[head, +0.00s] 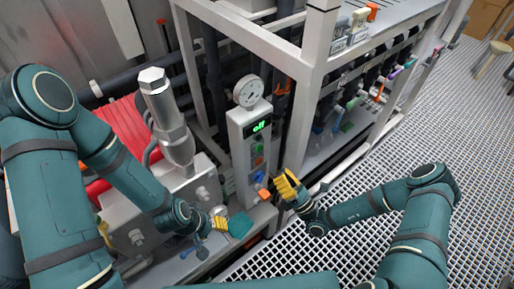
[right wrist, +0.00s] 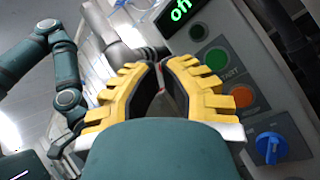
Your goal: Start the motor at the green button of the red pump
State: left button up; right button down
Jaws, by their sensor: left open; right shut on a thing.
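The control box (head: 248,160) of the red pump (head: 122,130) carries a lit display reading "off" (head: 262,125). The green button (right wrist: 215,57), marked START, sits below the display in the right wrist view, with an orange-red button (right wrist: 243,95) under it. My right gripper (head: 287,187) is just right of the box, its yellow fingers close together. In the right wrist view the fingers (right wrist: 160,85) are left of the green button, apart from it in the picture. What they hold cannot be made out. My left gripper (head: 219,222) is open, low and left of the box.
A blue knob (right wrist: 271,145) is below the buttons. A round gauge (head: 248,91) tops the box. A metal cylinder (head: 167,115) stands left of it. A white frame rack (head: 310,75) with pipes rises behind. The grating floor (head: 440,130) at right is open.

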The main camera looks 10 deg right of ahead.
aim_at(259, 149)
jog(key=shift+w+d+m+t+h, duration=0.3)
jog(key=shift+d+m+t+h, duration=0.35)
jog(key=shift+m+t+h, duration=0.15)
jog(key=w+a+b, duration=0.2)
jog(key=w+a, duration=0.3)
jog(key=w, duration=0.2)
jog(key=shift+w, duration=0.2)
jog(key=shift+w, duration=0.1)
dwell(1.2)
jog(key=shift+w+a, duration=0.25)
